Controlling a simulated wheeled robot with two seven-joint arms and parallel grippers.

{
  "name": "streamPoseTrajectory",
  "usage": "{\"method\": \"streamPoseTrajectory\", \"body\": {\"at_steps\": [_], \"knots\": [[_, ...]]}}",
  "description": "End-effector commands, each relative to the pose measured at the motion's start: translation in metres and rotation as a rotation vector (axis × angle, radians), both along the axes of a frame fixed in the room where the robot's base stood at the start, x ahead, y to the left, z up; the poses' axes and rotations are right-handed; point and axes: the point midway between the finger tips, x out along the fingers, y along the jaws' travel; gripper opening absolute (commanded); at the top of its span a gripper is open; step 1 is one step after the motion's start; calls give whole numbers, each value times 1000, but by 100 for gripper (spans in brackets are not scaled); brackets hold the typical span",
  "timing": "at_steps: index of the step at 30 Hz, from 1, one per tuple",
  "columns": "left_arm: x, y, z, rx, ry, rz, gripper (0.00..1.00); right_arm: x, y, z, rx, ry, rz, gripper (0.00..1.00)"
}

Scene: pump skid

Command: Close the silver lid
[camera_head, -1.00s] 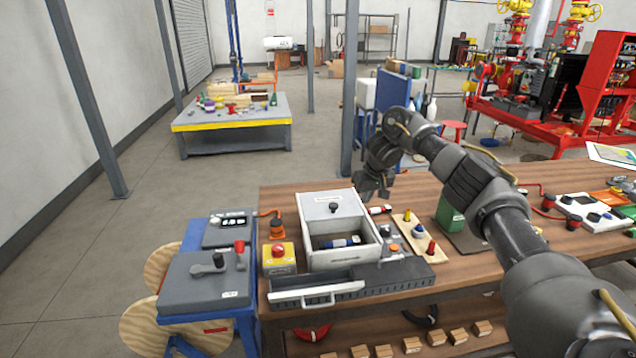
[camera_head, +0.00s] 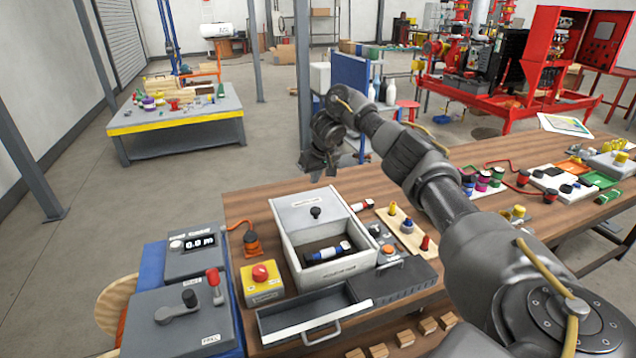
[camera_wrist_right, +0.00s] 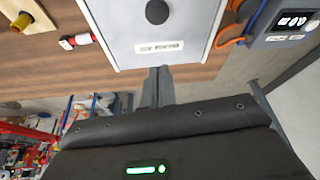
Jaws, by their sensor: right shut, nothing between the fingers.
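The silver lid (camera_head: 304,205), a flat pale panel with a black knob, lies over the rear part of a whitish box (camera_head: 340,270). The front part of the box is open and shows a blue-and-black cylinder (camera_head: 328,252) inside. In the right wrist view the lid (camera_wrist_right: 125,30) fills the top middle, its labelled edge towards my fingers. My right gripper (camera_head: 322,176) is shut and empty just behind the lid's far edge. Its fingertips (camera_wrist_right: 160,72) appear near that edge; I cannot tell if they touch. My left gripper is not in view.
A dark drawer tray (camera_head: 312,312) with a handle stands in front of the box. A yellow emergency-stop box (camera_head: 262,288) is at its left, and a peg board (camera_head: 408,232) at its right. Grey control panels (camera_head: 178,320) stand further left. Wooden tabletop is clear behind the box.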

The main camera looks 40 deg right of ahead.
Motion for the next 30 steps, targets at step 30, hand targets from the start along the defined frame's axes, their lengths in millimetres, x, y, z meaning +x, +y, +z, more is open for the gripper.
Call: {"method": "streamPoseTrajectory", "body": {"at_steps": [30], "knots": [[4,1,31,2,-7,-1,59,2,0,-77,0,9,-5,0]]}}
